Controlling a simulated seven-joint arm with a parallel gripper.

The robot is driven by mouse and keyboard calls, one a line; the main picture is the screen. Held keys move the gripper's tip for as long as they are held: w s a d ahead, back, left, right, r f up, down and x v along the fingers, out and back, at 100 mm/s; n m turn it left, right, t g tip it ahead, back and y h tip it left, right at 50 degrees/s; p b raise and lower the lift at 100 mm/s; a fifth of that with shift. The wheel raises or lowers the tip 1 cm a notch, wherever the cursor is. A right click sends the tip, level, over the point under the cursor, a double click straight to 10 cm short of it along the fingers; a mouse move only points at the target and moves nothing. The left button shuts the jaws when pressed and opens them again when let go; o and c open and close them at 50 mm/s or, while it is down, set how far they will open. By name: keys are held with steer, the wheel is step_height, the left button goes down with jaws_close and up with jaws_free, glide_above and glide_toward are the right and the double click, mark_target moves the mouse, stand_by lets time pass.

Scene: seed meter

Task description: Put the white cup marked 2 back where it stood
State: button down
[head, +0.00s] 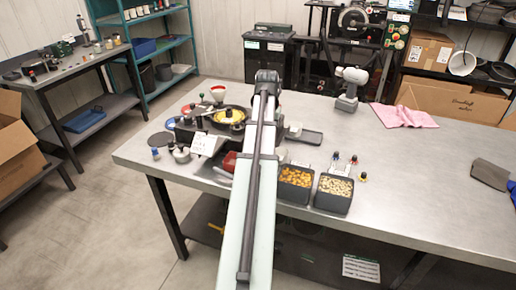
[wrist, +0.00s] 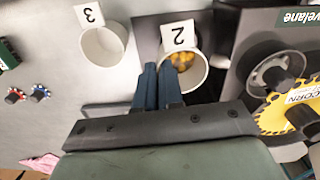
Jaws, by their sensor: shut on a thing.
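The white cup marked 2 (wrist: 203,76) is in the wrist view, with yellow-orange kernels (wrist: 182,61) inside and its number tag (wrist: 178,36) beside its rim. My gripper (wrist: 158,72) is shut on the near-left side of this cup's wall. A dark grey flat surface (wrist: 146,40) shows behind the cup; I cannot tell whether the cup touches it. In the head view my arm hides the gripper and this cup.
A white cup marked 3 (wrist: 103,46) stands left of the gripper, apparently empty. The seed meter with its yellow corn plate (wrist: 288,108) is close on the right. Bins of orange (head: 296,178) and pale seeds (head: 336,187) stand at the table's front edge. The table's right side is mostly clear.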

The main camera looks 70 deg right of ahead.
steer(key=shift+r, duration=0.45)
steer(key=shift+r, duration=1.35)
steer(key=s+d+m, duration=0.1)
steer(key=s+d, duration=0.5)
steer(key=s, duration=0.4)
steer(key=shift+d+t, duration=0.3)
steer(key=shift+d, duration=0.1)
steer(key=shift+f, duration=3.15)
steer(key=shift+f, duration=0.5)
steer(key=c, duration=1)
jaws_free()
